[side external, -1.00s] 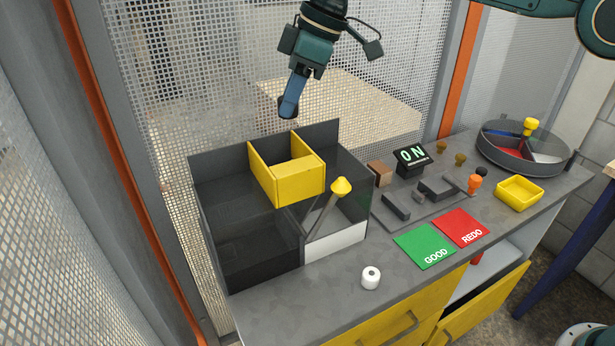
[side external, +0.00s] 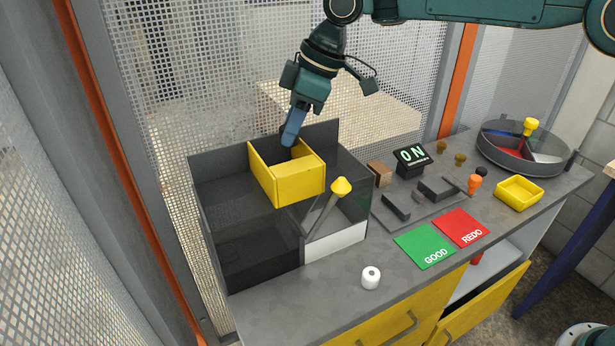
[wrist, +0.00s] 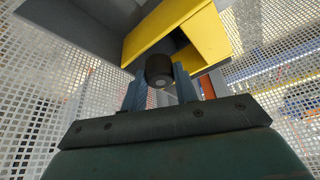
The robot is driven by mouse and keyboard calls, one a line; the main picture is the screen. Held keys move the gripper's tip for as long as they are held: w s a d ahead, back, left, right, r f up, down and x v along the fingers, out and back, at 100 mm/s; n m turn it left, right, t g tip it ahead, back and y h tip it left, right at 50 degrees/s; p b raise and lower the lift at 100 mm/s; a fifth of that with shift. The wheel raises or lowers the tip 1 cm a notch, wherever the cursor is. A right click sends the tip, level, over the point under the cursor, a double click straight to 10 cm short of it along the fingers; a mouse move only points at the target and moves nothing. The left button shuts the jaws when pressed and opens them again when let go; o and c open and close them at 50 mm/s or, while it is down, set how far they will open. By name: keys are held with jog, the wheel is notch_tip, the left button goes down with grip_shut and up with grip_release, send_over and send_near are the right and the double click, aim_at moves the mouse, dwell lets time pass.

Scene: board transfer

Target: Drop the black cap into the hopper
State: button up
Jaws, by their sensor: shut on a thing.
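The hopper (side external: 290,188) is an open yellow box on top of the dark bin unit, left of centre in the side view. It also shows in the wrist view (wrist: 158,36), just beyond the fingertips. My gripper (side external: 289,141) points down at the hopper's back edge, with its blue fingers at the opening. In the wrist view, my gripper (wrist: 160,78) is shut on the black cap (wrist: 159,68), a short dark cylinder between the two fingertips. In the side view the cap is mostly hidden at the fingertips.
A yellow-tipped lever (side external: 341,187) stands right of the hopper. A white roll-like piece (side external: 371,277) sits at the bench's front. Green (side external: 425,246) and red (side external: 461,228) pads, a yellow tray (side external: 519,192) and a round divided bin (side external: 524,150) lie to the right.

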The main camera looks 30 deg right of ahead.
jog(key=shift+f, duration=0.35)
jog(key=o, duration=1)
jog(key=shift+r, duration=0.1)
jog(key=shift+v, duration=5.8)
